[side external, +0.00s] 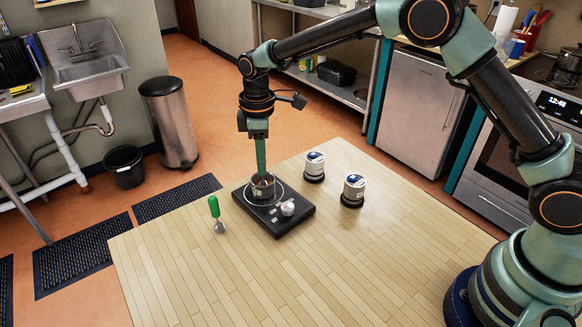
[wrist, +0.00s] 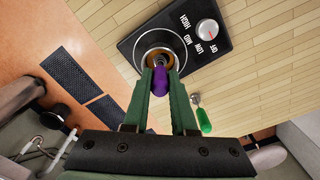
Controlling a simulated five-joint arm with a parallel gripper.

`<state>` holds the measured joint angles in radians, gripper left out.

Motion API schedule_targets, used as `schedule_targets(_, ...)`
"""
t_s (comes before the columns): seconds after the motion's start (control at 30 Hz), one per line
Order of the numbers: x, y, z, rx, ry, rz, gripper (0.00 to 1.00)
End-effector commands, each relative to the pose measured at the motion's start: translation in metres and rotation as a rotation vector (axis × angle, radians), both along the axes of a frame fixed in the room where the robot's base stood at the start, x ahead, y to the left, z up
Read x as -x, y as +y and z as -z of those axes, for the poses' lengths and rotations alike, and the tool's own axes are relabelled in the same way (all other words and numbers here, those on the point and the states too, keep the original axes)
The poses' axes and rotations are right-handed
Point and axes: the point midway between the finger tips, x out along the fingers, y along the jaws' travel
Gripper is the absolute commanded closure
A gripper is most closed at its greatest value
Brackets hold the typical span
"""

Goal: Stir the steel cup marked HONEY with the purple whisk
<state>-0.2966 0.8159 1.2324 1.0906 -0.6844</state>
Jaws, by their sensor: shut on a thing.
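My gripper (side external: 261,170) points down over a steel cup (side external: 263,190) on a black hot plate (side external: 270,224). In the wrist view the green fingers are closed on the purple whisk (wrist: 160,85) by its handle. The whisk's lower end is hidden, down at the cup. The cup's round opening shows brownish stuff (wrist: 157,55) around the whisk. No marking on this cup can be read.
The front of the wooden table (side external: 300,280) is clear.

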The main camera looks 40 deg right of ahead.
Motion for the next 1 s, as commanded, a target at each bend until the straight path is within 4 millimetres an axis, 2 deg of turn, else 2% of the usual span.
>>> schedule_targets(0.4,0.0,0.0,-0.004,0.0,-0.001,0.0,1.0)
schedule_targets(0.47,-0.001,0.0,-0.01,-0.001,-0.003,0.0,1.0)
schedule_targets(0.73,0.002,0.0,-0.053,-0.001,-0.002,0.0,1.0)
schedule_targets(0.8,0.009,0.0,-0.051,0.0,0.001,0.0,1.0)
schedule_targets(1.0,0.008,-0.001,-0.007,0.001,0.004,0.0,1.0)
